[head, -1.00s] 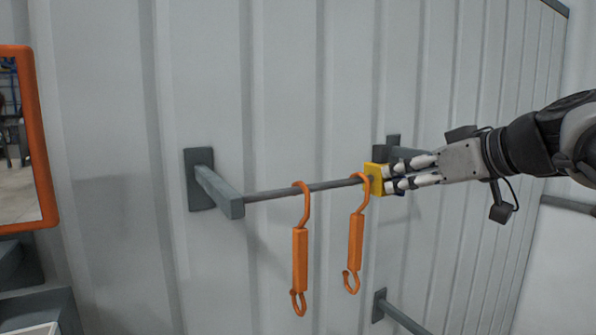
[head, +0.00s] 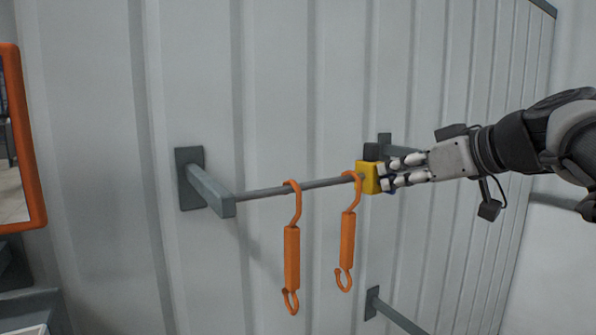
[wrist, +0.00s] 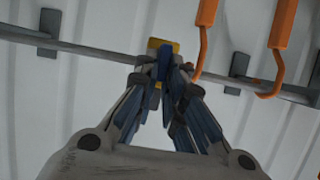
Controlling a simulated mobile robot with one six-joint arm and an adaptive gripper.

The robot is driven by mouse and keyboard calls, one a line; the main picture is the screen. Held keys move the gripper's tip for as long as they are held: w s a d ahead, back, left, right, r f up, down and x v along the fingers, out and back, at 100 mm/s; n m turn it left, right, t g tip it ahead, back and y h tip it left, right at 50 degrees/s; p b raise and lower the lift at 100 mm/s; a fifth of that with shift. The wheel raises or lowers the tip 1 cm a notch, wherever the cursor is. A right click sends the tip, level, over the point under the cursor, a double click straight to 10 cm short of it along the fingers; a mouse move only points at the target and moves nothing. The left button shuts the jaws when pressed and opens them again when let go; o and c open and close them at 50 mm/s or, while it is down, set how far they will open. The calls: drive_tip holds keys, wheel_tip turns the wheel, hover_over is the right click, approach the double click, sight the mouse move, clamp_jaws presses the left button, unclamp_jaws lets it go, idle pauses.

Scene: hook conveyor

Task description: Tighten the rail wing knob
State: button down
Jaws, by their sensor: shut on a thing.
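A yellow block (head: 368,177) sits at the right end of the thin grey rail (head: 268,191). It also shows in the wrist view (wrist: 176,47), partly covered. A blue wing knob (wrist: 165,61) stands on the near side of the block. In the head view only a small dark-blue bit of it shows between the fingers. My gripper (head: 389,173) reaches in from the right. Its fingertips (wrist: 164,80) are closed around the knob, which stays upright in the wrist view. How tight the knob is cannot be seen.
Two orange hooks hang on the rail, one in the middle (head: 291,257) and one (head: 346,240) close beside the block. A grey bracket (head: 208,190) holds the rail's left end at the corrugated wall. Another bar (head: 395,312) juts out lower right. An orange-framed panel (head: 33,150) stands far left.

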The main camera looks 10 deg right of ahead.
drive_tip(key=m+y, duration=0.1)
drive_tip(key=m, duration=0.1)
drive_tip(key=d+m+y+p, duration=0.1)
drive_tip(key=m+y, duration=0.1)
drive_tip(key=m, duration=0.1)
drive_tip(key=f+m+y+p, duration=0.1)
drive_tip(key=m+y, duration=0.1)
drive_tip(key=shift+w+d+m+g, duration=0.3)
drive_tip(key=shift+d+m+g, duration=0.05)
drive_tip(key=shift+m+g, duration=0.05)
drive_tip(key=m+t+y, duration=0.1)
drive_tip(key=m, duration=0.2)
drive_tip(key=f+m+t+y, duration=0.1)
drive_tip(key=m, duration=0.2)
drive_tip(key=m+y, duration=0.1)
drive_tip(key=m, duration=0.2)
drive_tip(key=shift+f+m+t, duration=0.35)
drive_tip(key=shift+m+t, duration=0.05)
idle(0.4)
drive_tip(key=c, duration=1.7)
unclamp_jaws()
